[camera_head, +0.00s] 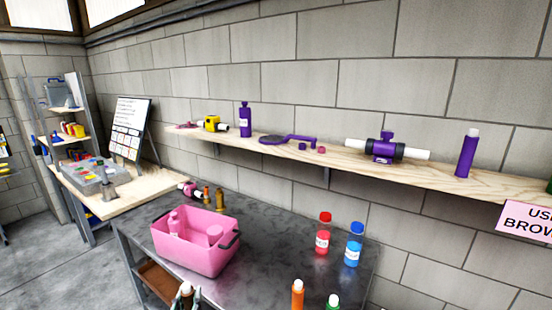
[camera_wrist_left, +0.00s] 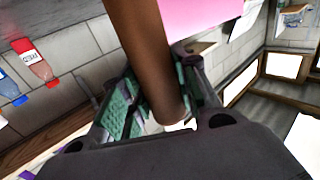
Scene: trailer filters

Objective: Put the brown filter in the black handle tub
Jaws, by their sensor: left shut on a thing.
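The brown filter (camera_wrist_left: 143,45) is a long brown cylinder lying between the green-padded fingers of my left gripper (camera_wrist_left: 160,105) in the left wrist view. My left gripper is shut on it. In the head view this gripper (camera_head: 185,294) is at the bottom edge, in front of and below the pink tub, and only its tip shows. My right gripper is in neither view.
A red-capped bottle (camera_head: 322,235) and a blue-capped bottle (camera_head: 354,245) stand right of the tub. Small brass-coloured pieces (camera_head: 220,197) stand behind the tub. A wooden shelf (camera_head: 350,166) runs along the wall.

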